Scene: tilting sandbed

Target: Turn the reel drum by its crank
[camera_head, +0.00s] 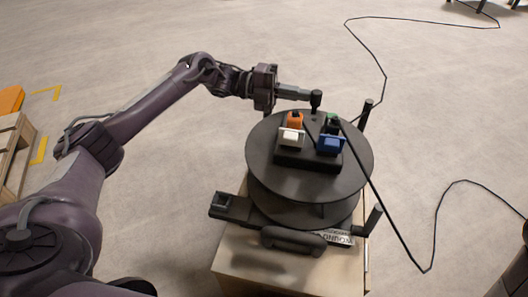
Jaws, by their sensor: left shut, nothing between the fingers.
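The reel drum (262,170) is dark grey and round, standing on a wooden box. Its top plate carries a black socket block (292,160) with orange, white, green and blue outlets. A short black upright knob (316,98), which looks like the crank handle, stands at the plate's far edge. My left gripper (304,96) comes in from the left, level with the knob. It is shut with nothing held, its fingertips beside or touching the knob; I cannot tell which. My right gripper is not in view.
The wooden box (250,262) has a black carry handle (292,238) and posts of the reel frame above it. A black cable (400,238) runs from the reel across the floor. A pallet (12,150) stands at far left. The floor behind the reel is mostly clear.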

